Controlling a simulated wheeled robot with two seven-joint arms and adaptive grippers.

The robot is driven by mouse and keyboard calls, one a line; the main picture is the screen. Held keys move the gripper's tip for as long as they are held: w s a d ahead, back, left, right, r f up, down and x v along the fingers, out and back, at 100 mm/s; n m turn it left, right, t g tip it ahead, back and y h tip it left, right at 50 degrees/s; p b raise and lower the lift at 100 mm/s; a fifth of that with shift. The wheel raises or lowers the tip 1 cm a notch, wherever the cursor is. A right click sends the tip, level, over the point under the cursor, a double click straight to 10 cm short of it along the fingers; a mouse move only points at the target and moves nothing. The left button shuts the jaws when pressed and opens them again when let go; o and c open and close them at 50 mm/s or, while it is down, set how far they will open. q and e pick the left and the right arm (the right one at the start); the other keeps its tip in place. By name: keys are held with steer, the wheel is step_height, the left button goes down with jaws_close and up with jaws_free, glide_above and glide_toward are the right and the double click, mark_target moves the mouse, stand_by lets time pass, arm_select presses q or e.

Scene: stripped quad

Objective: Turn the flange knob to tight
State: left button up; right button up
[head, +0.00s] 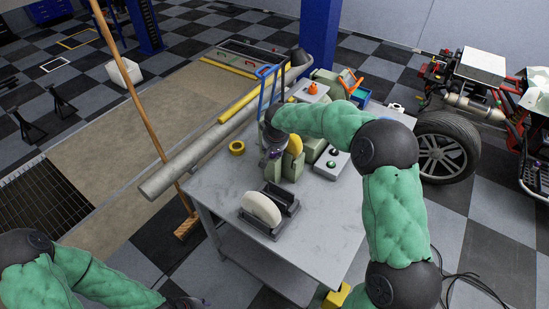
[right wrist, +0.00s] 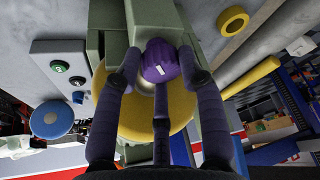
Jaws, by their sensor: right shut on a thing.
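The purple flange knob (right wrist: 160,60) with a white mark sits at the centre of a yellow wheel (right wrist: 180,108) on a pale green grinder. In the right wrist view my right gripper (right wrist: 160,76) has its three fingers closed around the knob. In the head view my right gripper (head: 273,152) is beside the yellow wheel (head: 296,144) and mostly hides the knob there. My left gripper (head: 188,303) is partly cut off at the bottom edge of the head view; its fingers are too dark and small to read.
The grinder stands on a grey workbench (head: 220,190). A pale wheel in a dark holder (head: 262,209), a yellow tape roll (head: 237,147) and a button box (head: 332,163) are on it. A broom (head: 140,100) and a long grey pipe (head: 190,160) are at the left.

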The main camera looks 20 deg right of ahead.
steer(key=m+b, duration=0.2)
steer(key=m+h+b, duration=0.1)
steer(key=shift+w+a+r+m+b, duration=0.1)
steer(key=shift+w+a+m+b, duration=0.15)
steer(key=shift+w+m+b, duration=0.1)
steer(key=shift+r+m+g+h+b, duration=0.2)
steer(key=shift+m+g+h+b, duration=0.45)
steer(key=shift+m, duration=0.8)
steer(key=shift+r, duration=0.1)
steer(key=o, duration=1.1)
steer(key=shift+w, duration=0.1)
steer(key=shift+f, duration=0.2)
steer(key=v, duration=1.2)
steer(key=shift+d, duration=0.1)
steer(key=shift+f, duration=0.1)
